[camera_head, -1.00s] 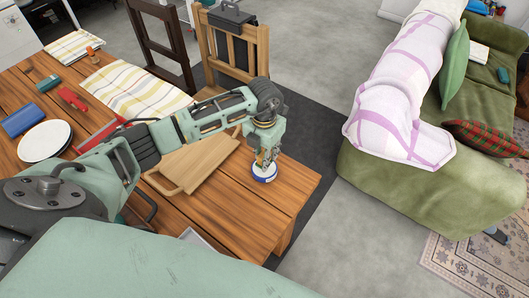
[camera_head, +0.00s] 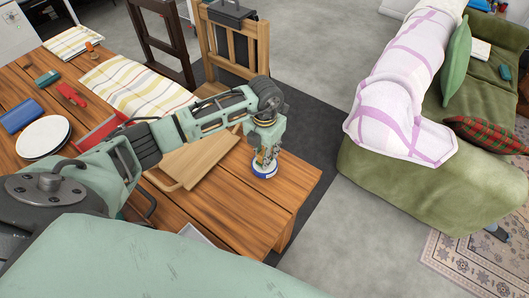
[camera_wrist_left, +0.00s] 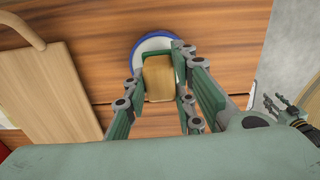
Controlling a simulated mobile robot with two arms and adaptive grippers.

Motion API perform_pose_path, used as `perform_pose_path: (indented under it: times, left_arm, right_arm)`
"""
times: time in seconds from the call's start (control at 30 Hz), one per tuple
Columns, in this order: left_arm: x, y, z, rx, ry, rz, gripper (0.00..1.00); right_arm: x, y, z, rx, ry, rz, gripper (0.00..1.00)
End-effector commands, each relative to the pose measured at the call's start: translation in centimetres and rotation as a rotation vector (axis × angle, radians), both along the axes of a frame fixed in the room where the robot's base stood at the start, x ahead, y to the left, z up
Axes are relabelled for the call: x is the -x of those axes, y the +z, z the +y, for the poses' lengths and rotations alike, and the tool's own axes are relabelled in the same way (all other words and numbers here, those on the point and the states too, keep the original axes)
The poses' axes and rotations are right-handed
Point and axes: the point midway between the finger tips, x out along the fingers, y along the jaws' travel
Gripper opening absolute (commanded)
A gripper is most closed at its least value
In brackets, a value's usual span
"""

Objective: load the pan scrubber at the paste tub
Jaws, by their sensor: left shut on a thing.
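My left gripper (camera_head: 265,157) is shut on the pan scrubber, whose wooden block (camera_wrist_left: 158,78) sits between the fingers in the wrist view. The paste tub (camera_head: 264,171) is round, white and blue, and stands near the table's right edge. The gripper is directly above it. In the wrist view the tub (camera_wrist_left: 148,43) shows behind the block, which covers part of its opening. The scrubber's underside is hidden, so I cannot tell whether it touches the paste. What looks like my right gripper (camera_wrist_left: 280,106) shows small at the right of the wrist view; its jaws are unclear.
A wooden board (camera_head: 200,158) lies just left of the tub. A white plate (camera_head: 42,138), blue item (camera_head: 20,115), red item (camera_head: 71,95) and striped cloth (camera_head: 135,88) are farther left. A chair (camera_head: 232,45) stands behind the table. The table's front right corner is clear.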

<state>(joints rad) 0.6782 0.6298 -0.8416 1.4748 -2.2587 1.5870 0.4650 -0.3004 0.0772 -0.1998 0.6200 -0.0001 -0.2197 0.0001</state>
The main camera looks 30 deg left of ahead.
Motion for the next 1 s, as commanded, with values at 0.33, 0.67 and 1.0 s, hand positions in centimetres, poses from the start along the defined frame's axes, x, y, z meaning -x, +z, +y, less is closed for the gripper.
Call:
perform_pose_path:
  times: [0.33,0.67,1.0]
  left_arm:
    - [-0.02,-0.45,0.02,0.000,0.000,0.000,0.04]
    - [-0.02,-0.85,0.02,0.000,0.000,0.000,0.04]
    - [-0.01,-0.90,0.02,0.000,0.000,0.000,0.04]
  right_arm:
    - [-0.08,-0.39,0.04,0.000,0.000,-0.001,0.40]
    - [-0.10,-0.71,-0.01,0.000,0.000,-0.001,0.40]
    - [-0.10,-0.75,-0.32,0.004,0.002,-0.001,0.40]
